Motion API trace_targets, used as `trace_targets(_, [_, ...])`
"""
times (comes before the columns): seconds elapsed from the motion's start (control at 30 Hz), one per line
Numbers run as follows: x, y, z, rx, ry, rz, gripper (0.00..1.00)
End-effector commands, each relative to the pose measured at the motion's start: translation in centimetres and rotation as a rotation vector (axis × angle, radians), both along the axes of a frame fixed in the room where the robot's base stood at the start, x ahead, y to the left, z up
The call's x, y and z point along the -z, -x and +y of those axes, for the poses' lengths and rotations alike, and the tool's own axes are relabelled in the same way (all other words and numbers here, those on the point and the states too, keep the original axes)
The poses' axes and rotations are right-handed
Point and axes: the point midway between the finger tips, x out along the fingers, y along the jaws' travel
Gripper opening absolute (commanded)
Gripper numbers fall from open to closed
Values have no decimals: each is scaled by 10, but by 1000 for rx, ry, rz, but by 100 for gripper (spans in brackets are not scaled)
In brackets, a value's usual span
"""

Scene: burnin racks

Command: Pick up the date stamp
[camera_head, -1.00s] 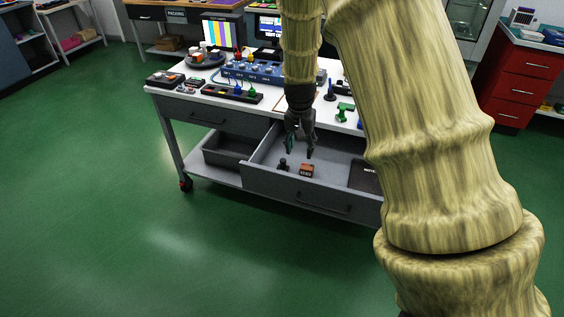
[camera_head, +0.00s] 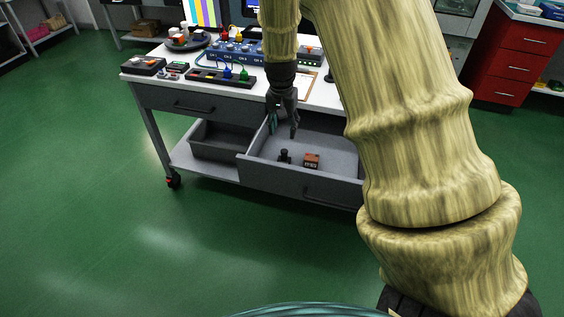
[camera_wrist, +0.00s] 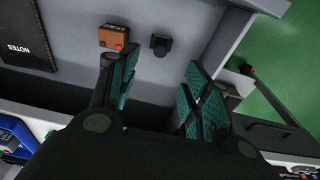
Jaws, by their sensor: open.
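A small black knobbed object (camera_head: 284,156), which looks like the date stamp, stands in the open grey drawer (camera_head: 257,172). The wrist view also shows the black object (camera_wrist: 160,45), ahead of the gap between the fingers. A brown-orange box (camera_head: 311,160) sits just right of it. In the wrist view that box (camera_wrist: 113,37), with a red spot, is to its left. My gripper (camera_head: 283,125) is open and empty above the drawer, apart from both objects. Its teal-padded fingers also show in the wrist view (camera_wrist: 160,82).
A black notebook marked NOTES (camera_wrist: 27,40) lies in the drawer. The workbench top (camera_head: 150,81) above holds a blue channel box (camera_head: 236,55), a black strip with coloured plugs (camera_head: 220,78) and a clipboard (camera_head: 303,88). A grey bin (camera_head: 215,148) is on the shelf left of the drawer.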

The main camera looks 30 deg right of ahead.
Motion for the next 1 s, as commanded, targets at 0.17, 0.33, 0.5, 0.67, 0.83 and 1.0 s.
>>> trace_targets(0.17, [26, 0, 1, -1, 0, 0, 48])
trace_targets(0.33, [32, -1, 1, -2, 0, 0, 48])
trace_targets(0.5, [45, -2, 0, -3, -1, 2, 48])
trace_targets(0.67, [68, -4, -2, -2, -1, 3, 48])
trace_targets(0.83, [83, -6, -4, -2, -1, 1, 48])
trace_targets(1.0, [90, -8, -5, -3, -1, 1, 48])
